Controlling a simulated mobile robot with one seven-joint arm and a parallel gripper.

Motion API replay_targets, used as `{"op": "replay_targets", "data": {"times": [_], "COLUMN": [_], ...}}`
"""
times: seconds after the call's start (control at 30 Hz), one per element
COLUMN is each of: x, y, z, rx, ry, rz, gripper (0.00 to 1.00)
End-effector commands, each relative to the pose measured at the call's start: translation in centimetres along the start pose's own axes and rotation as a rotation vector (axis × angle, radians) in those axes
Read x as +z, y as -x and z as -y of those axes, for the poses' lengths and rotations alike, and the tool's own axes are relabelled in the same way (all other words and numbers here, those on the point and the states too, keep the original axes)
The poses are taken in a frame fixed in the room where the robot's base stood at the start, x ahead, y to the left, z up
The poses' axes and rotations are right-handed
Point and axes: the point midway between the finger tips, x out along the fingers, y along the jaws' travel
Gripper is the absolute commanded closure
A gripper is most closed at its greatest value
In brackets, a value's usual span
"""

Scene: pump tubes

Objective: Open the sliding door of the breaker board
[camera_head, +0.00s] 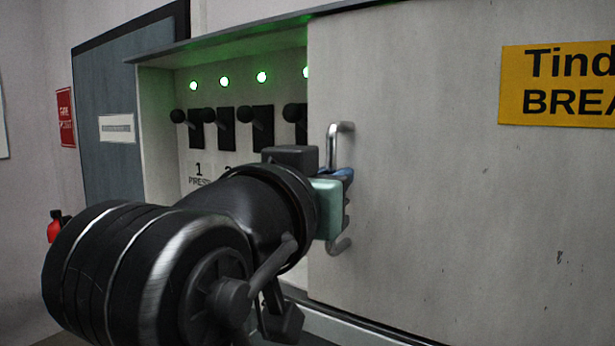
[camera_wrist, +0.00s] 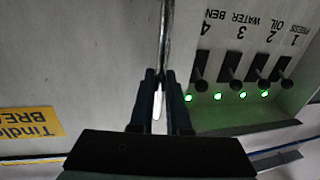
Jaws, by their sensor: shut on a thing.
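The breaker board's sliding door (camera_head: 430,200) is a grey-white panel with a silver bar handle (camera_head: 338,140) near its left edge. It stands partly open in the head view, with the left part of the cabinet uncovered. My gripper (camera_head: 340,190) is at the handle, its fingers around the bar's middle. In the wrist view my gripper (camera_wrist: 162,85) is shut on the handle (camera_wrist: 159,100), which runs between the two fingers. The handle's middle is hidden by the fingers in the head view.
Several black breaker switches (camera_head: 222,130) with green lights above them show inside the open cabinet. A yellow sign (camera_head: 558,85) is on the door. A blue-grey door (camera_head: 112,110) and a red fire extinguisher (camera_head: 56,226) are at the left.

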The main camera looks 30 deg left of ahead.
Motion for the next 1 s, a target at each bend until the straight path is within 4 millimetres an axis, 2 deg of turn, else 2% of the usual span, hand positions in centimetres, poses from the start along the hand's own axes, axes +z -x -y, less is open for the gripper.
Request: {"op": "replay_targets", "data": {"times": [0.1,0.3,0.73,0.77,0.9,1.0], "x": [-0.1,-0.1,-0.2,-0.2,-0.2,-0.1], "y": [0.4,0.7,0.8,0.8,0.8,0.8], "z": [-1.9,-3.6,-3.9,-3.9,-3.9,-3.9], "rx": [0.003,0.001,0.000,0.000,-0.001,-0.001], "ry": [-0.002,0.000,0.000,0.000,0.000,0.000], "rz": [-0.005,-0.005,-0.005,-0.006,-0.005,-0.004], "gripper": [1.00,1.00,1.00,0.83,0.58,0.56]}}
